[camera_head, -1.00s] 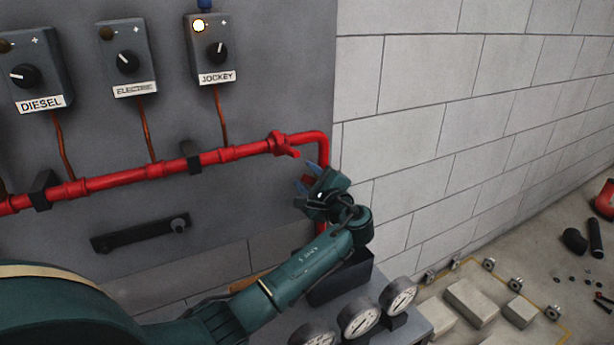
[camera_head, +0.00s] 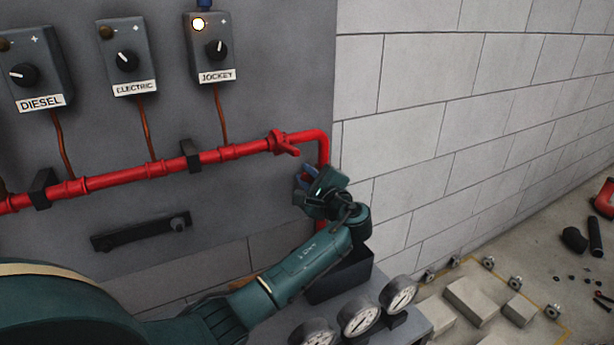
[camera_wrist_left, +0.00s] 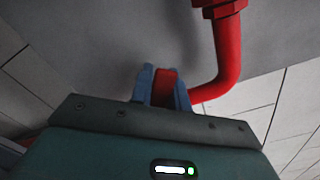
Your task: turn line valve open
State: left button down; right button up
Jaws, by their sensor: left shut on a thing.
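A red valve (camera_head: 283,143) with a short lever sits on the red pipe near its right bend. My left gripper (camera_head: 306,178) is below and to the right of that valve, beside the downward run of pipe. In the left wrist view its blue fingers (camera_wrist_left: 164,90) are closed on both sides of a red handle-like part (camera_wrist_left: 165,87). Most of this part is hidden between the fingers, so I cannot tell how it joins the pipe. A bent red pipe (camera_wrist_left: 230,60) with a hexagonal fitting is just to its right. My right gripper is not in view.
Control boxes labelled DIESEL (camera_head: 36,70), ELECTRIC (camera_head: 127,59) and JOCKEY (camera_head: 209,48) are on the grey panel above the pipe. Gauges (camera_head: 358,318) and a dark open box (camera_head: 342,275) stand below my arm. The block wall (camera_head: 450,120) on the right is bare.

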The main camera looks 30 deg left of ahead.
pick_arm(q)
jog(key=w+r+m+p, duration=0.1)
jog(key=m+p, duration=0.1)
jog(key=p, duration=0.1)
jog(key=w+d+r+m+p, duration=0.1)
jog(key=m+p, duration=0.1)
jog(key=p, duration=0.1)
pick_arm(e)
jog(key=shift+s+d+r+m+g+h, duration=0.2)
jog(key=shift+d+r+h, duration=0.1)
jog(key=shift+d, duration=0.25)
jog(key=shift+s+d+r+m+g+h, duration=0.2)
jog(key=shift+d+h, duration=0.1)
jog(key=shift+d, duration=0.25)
pick_arm(q)
jog(key=c, duration=1.3)
grip_release()
jog(key=shift+s, duration=0.1)
jog(key=shift+c, duration=0.2)
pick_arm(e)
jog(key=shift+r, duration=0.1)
pick_arm(q)
jog(key=shift+r, duration=0.1)
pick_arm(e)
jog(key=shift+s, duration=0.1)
pick_arm(q)
jog(key=shift+d, duration=0.15)
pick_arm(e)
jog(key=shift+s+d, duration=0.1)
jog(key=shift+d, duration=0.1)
